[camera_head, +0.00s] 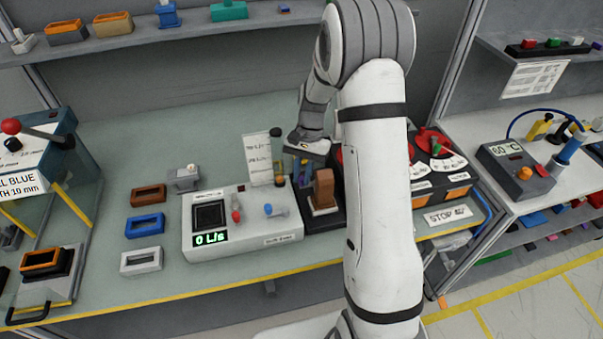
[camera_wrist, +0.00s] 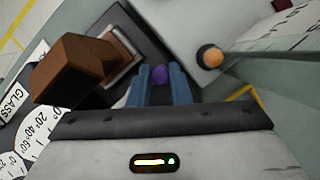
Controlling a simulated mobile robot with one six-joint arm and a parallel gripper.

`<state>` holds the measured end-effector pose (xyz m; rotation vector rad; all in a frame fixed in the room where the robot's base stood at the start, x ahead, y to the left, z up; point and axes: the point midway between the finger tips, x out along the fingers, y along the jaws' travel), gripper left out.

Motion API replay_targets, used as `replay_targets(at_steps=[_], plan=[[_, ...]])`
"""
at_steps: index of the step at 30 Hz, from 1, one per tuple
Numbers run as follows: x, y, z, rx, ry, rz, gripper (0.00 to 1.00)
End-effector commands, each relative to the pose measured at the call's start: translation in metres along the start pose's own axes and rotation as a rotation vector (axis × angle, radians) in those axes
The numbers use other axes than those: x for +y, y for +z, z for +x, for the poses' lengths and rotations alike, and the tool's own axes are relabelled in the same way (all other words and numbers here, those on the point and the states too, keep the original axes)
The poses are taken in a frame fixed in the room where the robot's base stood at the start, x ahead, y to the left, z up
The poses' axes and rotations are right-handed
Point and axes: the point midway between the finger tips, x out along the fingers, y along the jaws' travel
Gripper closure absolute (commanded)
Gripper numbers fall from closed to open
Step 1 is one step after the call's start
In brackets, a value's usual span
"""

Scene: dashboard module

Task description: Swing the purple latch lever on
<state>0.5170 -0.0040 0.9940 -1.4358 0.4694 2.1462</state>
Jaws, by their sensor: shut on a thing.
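The purple latch lever shows in the wrist view as a rounded purple knob (camera_wrist: 158,75) between my two blue fingers. My gripper (camera_wrist: 160,76) is shut on the knob, with a finger on each side. The rest of the lever is hidden by the fingers. In the head view my gripper (camera_head: 303,178) points down at the dark base, just left of a brown block (camera_head: 324,186). I cannot make out the purple knob there. The brown block also shows in the wrist view (camera_wrist: 75,70), close to the left finger.
A white control box (camera_head: 245,240) with a green "0 L/s" display stands left of my gripper. A white scale card (camera_head: 257,158) stands upright behind it. Coloured frames (camera_head: 145,225) lie on the bench at left.

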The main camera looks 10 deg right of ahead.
Motion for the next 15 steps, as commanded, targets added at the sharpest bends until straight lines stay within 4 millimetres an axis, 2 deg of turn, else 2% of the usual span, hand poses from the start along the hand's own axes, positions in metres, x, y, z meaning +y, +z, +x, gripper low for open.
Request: replay_targets(at_steps=[8,15], plan=[[-0.0010,-0.0013,-0.0004,-0.003,-0.018,0.034,1.00],[-0.0030,-0.0066,-0.0020,-0.002,-0.069,0.156,1.00]])
